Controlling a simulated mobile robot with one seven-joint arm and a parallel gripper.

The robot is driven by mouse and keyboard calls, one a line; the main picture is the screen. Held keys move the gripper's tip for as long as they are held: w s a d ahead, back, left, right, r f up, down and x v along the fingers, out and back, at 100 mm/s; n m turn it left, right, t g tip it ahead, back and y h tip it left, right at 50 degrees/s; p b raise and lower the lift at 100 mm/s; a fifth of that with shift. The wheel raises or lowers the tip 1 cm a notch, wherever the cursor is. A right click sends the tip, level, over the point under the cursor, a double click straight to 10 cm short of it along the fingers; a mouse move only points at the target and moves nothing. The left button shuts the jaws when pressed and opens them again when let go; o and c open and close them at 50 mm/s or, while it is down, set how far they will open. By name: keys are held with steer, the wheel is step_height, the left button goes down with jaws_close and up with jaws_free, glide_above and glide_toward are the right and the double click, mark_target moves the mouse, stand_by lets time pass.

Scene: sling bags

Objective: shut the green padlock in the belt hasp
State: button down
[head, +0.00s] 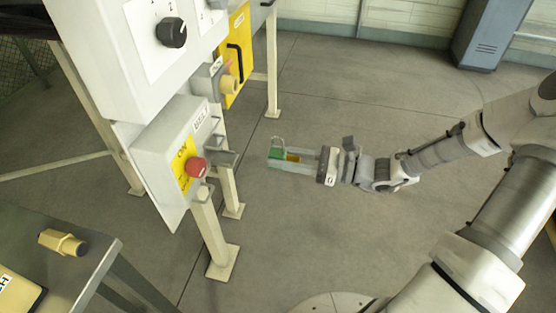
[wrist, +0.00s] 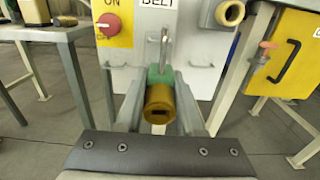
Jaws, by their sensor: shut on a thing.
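My gripper (head: 283,158) is shut on the green padlock (head: 277,153) and holds it in the air to the right of the belt box (head: 165,150), with a clear gap in the head view. The shackle points up; I cannot tell whether it is open. In the wrist view the padlock (wrist: 160,77) sits between the fingers, its brass keyhole end towards the camera. A grey bracket (head: 222,157), which looks like the belt hasp, juts from the box right of the red knob (head: 196,167). In the wrist view the padlock and shackle cover part of that area.
A yellow panel (head: 237,60) with a black handle stands behind the belt box. A grey table (head: 95,265) with a brass-coloured piece (head: 63,242) is at the lower left. The floor around my gripper is clear.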

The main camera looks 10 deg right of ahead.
mark_target(230, 160)
steer(key=shift+s, duration=0.15)
steer(key=shift+r+p, duration=0.2)
steer(key=shift+p, duration=0.35)
steer(key=x, duration=0.3)
steer(key=f+x, duration=0.1)
steer(key=x, duration=0.1)
steer(key=shift+a+b, duration=0.25)
steer(key=shift+b, duration=0.05)
steer(key=shift+r+p, duration=0.1)
steer(key=shift+p, duration=0.85)
stand_by(1.3)
stand_by(0.4)
steer(key=shift+x, duration=3.75)
steer(key=shift+f, duration=0.25)
